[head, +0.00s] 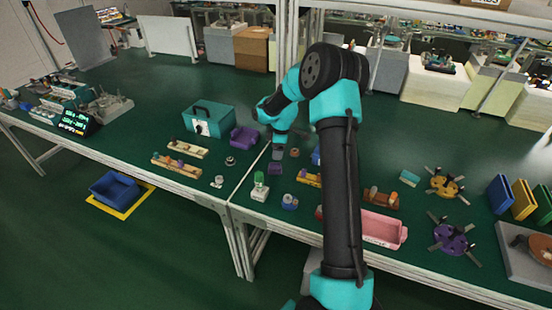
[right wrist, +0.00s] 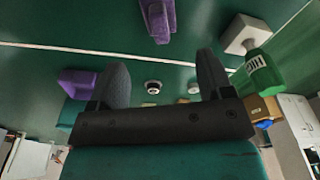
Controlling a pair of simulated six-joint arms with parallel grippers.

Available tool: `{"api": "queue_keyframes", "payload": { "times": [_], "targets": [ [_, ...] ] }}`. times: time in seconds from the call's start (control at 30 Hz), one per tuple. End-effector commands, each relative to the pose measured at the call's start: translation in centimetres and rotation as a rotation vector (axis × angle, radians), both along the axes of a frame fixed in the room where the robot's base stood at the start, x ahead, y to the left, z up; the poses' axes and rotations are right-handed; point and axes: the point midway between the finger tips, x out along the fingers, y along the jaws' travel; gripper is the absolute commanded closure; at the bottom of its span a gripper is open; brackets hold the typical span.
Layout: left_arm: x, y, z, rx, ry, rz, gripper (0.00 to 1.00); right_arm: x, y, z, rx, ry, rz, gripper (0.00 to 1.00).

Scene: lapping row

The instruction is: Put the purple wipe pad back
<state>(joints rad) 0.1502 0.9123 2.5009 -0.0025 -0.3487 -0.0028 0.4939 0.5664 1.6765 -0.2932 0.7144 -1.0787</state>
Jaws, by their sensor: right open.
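The purple wipe pad (head: 275,168) lies on the green bench top, just in front of my right gripper (head: 278,153) in the head view. In the right wrist view the pad (right wrist: 159,18) is at the top edge, partly cut off, with a raised ridge. My right gripper (right wrist: 163,78) is open, its fingers apart with nothing between them, and the pad lies beyond the fingertips. My left gripper is not in view. The pad's home place cannot be told from these frames.
A green bottle (head: 260,181) stands nearby on a white base. A purple bin (head: 243,138) and teal box (head: 207,119) are behind left. A pink tray (head: 390,229) lies right of my arm. Wooden holders (head: 176,166) stand left. A bench seam runs nearby.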

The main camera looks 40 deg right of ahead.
Motion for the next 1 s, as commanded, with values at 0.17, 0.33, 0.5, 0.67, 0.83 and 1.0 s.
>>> {"api": "queue_keyframes", "payload": {
  "times": [0.17,0.33,0.5,0.67,0.83,1.0],
  "targets": [
    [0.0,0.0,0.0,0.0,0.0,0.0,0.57,-0.2,-0.2,2.4,-0.001,-0.001,0.0,0.27],
    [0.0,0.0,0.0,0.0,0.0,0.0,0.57,-0.3,-0.3,3.2,0.0,0.0,-0.001,0.27],
    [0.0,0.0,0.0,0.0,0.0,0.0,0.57,-0.3,-0.3,3.2,0.001,0.001,-0.001,0.27],
    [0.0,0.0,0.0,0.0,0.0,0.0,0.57,-0.3,-0.3,3.2,0.001,0.001,0.0,0.27],
    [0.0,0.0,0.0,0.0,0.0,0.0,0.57,-0.3,-0.3,3.2,0.001,0.001,0.0,0.27],
    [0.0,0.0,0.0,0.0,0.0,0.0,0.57,-0.2,-0.1,3.1,0.002,0.0,-0.004,0.27]
  ]
}}
